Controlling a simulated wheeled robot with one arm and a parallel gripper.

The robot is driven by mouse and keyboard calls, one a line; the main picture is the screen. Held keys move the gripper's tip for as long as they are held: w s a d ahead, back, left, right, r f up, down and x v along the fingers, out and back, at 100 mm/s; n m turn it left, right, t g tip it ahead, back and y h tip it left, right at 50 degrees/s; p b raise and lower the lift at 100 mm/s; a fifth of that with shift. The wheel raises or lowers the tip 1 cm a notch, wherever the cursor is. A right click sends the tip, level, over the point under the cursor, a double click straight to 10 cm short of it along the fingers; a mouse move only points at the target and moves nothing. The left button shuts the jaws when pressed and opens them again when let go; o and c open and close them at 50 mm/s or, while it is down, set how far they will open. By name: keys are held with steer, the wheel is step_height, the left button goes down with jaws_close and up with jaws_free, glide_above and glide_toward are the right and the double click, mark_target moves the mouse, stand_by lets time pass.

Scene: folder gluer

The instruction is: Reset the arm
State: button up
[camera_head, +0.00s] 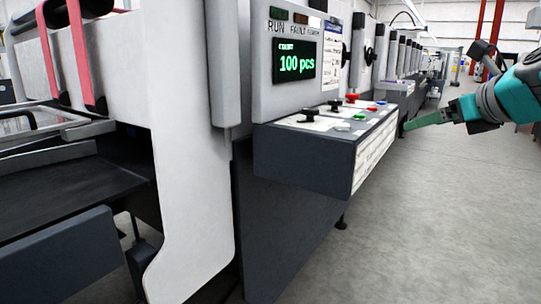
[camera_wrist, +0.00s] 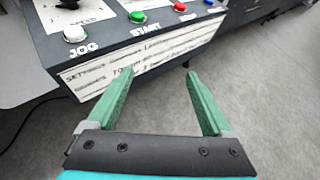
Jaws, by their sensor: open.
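My gripper (camera_wrist: 156,98) shows in the wrist view with its two green fingers spread apart and nothing between them. It points at the lower front of the control panel (camera_wrist: 160,48), near its labelled front face. In the head view my gripper (camera_head: 408,125) reaches in from the right, at the end of my teal arm (camera_head: 512,92), over the floor beside the panel (camera_head: 305,154). From the head view I cannot tell whether the fingers touch the panel edge.
The panel carries a white JOG button (camera_wrist: 75,33), a green START button (camera_wrist: 138,17), a blue button (camera_wrist: 180,7) and a red knob (camera_head: 351,97). A screen (camera_head: 294,60) reads 100 pcs. The folder gluer fills the left. Grey floor (camera_head: 430,220) is clear at right.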

steer(key=s+a+f+n+g+y, duration=0.1)
steer(key=s+a+f+n+g, duration=0.35)
steer(key=a+f+n, duration=0.5)
steer(key=s+a+f+n+g, duration=0.3)
steer(key=s+a+f+n, duration=0.25)
steer(key=f, duration=0.75)
steer(key=s+f+n+g+h, duration=0.1)
steer(key=s+f+n+g, duration=0.2)
steer(key=s+f+n, duration=0.5)
steer(key=s+f+n+g+h, duration=0.2)
steer(key=s+f+n, duration=0.6)
steer(key=s, duration=0.6)
steer(key=shift+s+a+n+g+h, duration=0.3)
steer(key=shift+a+n+g, duration=0.25)
steer(key=shift+g, duration=0.3)
steer(key=shift+d, duration=0.1)
steer(key=shift+c, duration=0.2)
